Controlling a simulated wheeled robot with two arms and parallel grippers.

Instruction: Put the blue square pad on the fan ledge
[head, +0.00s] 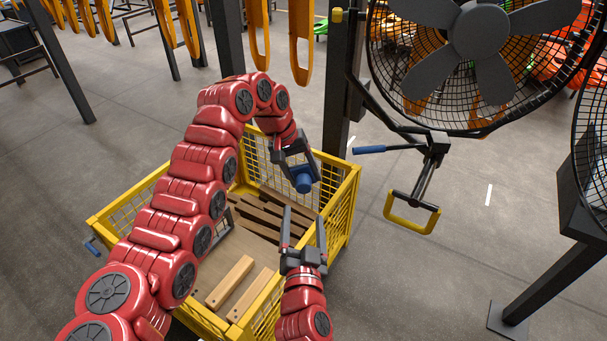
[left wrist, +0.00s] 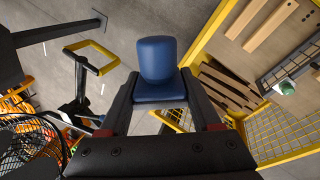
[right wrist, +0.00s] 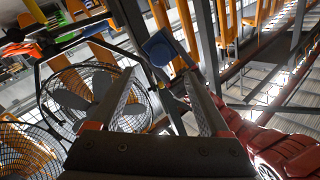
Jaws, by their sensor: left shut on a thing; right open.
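The blue pad (head: 303,182) is held by my left gripper (head: 297,172) above the yellow crate. In the left wrist view the blue pad (left wrist: 160,90) shows a squarish base between the fingers, with a rounded blue block on it. My left gripper (left wrist: 160,100) is shut on the base. My right gripper (head: 304,217) is open and empty just below the pad; its spread fingers also show in the right wrist view, with the blue pad (right wrist: 160,48) beyond their tips. The large fan (head: 480,40) stands at upper right. I cannot tell which part is its ledge.
A yellow mesh crate (head: 352,190) holding wooden planks (head: 232,280) stands under both grippers. A yellow U-shaped bar (head: 412,226) and a blue-gripped lever (head: 370,150) hang below the fan. A dark post (head: 340,80) stands behind the crate. The floor right of it is mostly clear.

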